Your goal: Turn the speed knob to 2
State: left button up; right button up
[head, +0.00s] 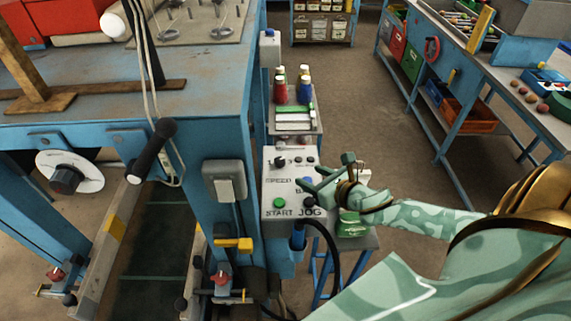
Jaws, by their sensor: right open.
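The grey control box (269,211) stands at the middle of the head view, on the blue machine frame. A small black knob (281,162) sits at its upper left, above lettering that seems to read SPEED. Its pointer and numbers are too small to read. My right gripper (325,174) is open and empty, over the right side of the box, to the right of and below the knob. It partly hides the panel there. My left gripper is not in view.
A white dial with a black knob (67,179) is under the table at left. A black-handled lever (152,150) and a grey switch box (224,182) are left of the panel. A workbench (500,75) is at right.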

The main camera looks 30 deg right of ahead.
aim_at(283, 163)
jog(key=x, duration=1.2)
jog(key=shift+w+f+b, duration=0.2)
jog(key=shift+b, duration=0.15)
jog(key=c, duration=1)
